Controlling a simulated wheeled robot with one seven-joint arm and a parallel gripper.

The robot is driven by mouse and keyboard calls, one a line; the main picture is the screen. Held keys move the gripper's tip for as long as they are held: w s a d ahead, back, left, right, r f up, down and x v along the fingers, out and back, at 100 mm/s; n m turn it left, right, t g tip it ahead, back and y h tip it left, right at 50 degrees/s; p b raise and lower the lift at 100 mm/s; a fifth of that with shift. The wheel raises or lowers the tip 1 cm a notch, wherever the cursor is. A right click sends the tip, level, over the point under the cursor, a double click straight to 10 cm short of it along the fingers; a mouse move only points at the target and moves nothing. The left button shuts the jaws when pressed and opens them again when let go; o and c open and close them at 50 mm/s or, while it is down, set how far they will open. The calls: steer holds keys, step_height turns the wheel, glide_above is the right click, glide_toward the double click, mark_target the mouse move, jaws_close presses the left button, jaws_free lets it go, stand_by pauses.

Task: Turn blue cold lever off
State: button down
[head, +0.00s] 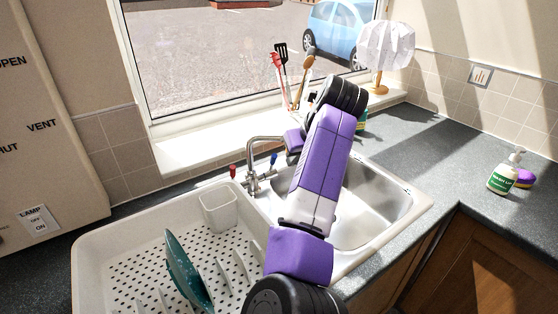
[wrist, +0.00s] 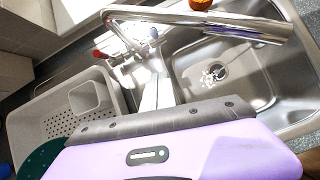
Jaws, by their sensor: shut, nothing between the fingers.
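The tap (head: 253,170) stands behind the sink, its chrome spout arching to the right. Its blue cold lever (head: 273,159) is on the right side and its red lever (head: 233,171) on the left. In the wrist view the blue lever (wrist: 153,33) shows beneath the spout, and the red lever (wrist: 98,54) is to its left. My gripper (wrist: 157,72) is shut and empty, its pale fingers pointing toward the tap, with the tips short of the blue lever in the picture. I cannot tell whether they touch the tap. In the head view my arm hides the fingers.
The steel sink (head: 400,209) is partly behind my arm. A drying rack (head: 95,265) with a dark green plate (head: 183,265) is at the left. Utensils (head: 281,65) and a white-shaded lamp (head: 385,45) stand by the window. A soap bottle (head: 503,174) is on the right counter.

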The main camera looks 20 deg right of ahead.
mark_target(274, 155)
steer(key=w+a+f+p, duration=0.1)
steer(key=w+f+p, duration=0.1)
steer(key=w+f, duration=0.4)
steer(key=shift+w+a, duration=0.2)
steer(key=shift+w, duration=1.1)
steer(key=shift+r, duration=0.1)
steer(key=shift+w+a+r+p, duration=0.1)
steer(key=shift+w+r+p, duration=0.25)
steer(key=shift+p, duration=0.3)
steer(key=shift+w+a+r, duration=0.2)
steer(key=shift+w+r, duration=0.05)
steer(key=shift+w, duration=0.3)
